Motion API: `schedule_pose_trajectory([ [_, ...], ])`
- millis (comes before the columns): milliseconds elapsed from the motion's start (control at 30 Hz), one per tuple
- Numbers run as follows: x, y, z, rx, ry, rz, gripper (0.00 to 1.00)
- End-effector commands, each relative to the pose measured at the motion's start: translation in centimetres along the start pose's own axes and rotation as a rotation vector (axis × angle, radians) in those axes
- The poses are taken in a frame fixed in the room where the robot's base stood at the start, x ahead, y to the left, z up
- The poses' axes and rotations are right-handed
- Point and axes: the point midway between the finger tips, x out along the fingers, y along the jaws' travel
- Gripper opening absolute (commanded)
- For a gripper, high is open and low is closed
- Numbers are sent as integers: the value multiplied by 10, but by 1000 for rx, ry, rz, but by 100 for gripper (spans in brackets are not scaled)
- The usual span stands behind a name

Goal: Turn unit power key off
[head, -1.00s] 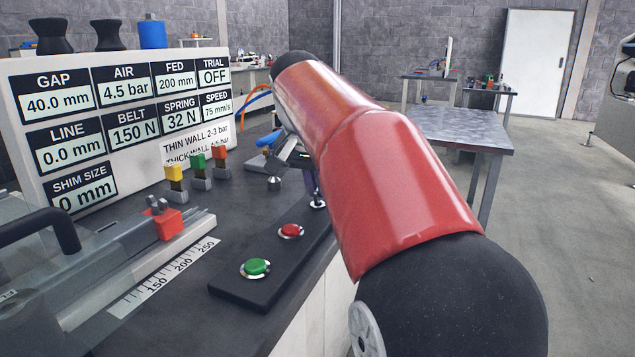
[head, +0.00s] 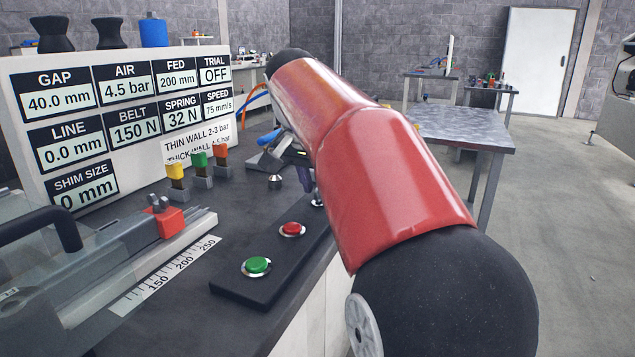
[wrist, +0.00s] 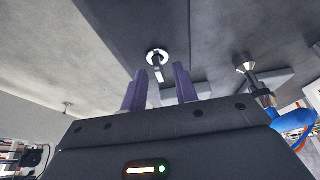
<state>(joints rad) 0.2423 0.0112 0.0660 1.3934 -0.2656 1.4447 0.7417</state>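The unit power key (wrist: 157,58) shows in the wrist view as a round silver collar with a small key standing out of it, on the dark control panel. In the head view the key (head: 317,201) is a small silver piece at the panel's far end, mostly hidden by my red arm. My gripper (wrist: 160,68) is open, with its two purple fingers apart. The key appears between and just beyond the fingertips; I cannot tell whether they touch it. In the head view my gripper (head: 305,177) is partly hidden behind my arm.
The panel carries a green button (head: 256,266) and a red button (head: 292,230). Yellow, green and orange-topped valves (head: 200,165) stand before the display board (head: 120,120).

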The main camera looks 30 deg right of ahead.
Motion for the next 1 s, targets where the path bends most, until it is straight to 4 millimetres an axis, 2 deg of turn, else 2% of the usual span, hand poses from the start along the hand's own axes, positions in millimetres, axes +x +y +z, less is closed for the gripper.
schedule_pose_trajectory([
  [267,-2,0,0,0,0,0,29],
  [367,-12,0,0,-1,1,-1,29],
  [700,-66,-1,-1,-1,2,-1,29],
  [833,-76,0,0,0,0,1,29],
  [1000,-78,0,0,0,-1,1,29],
])
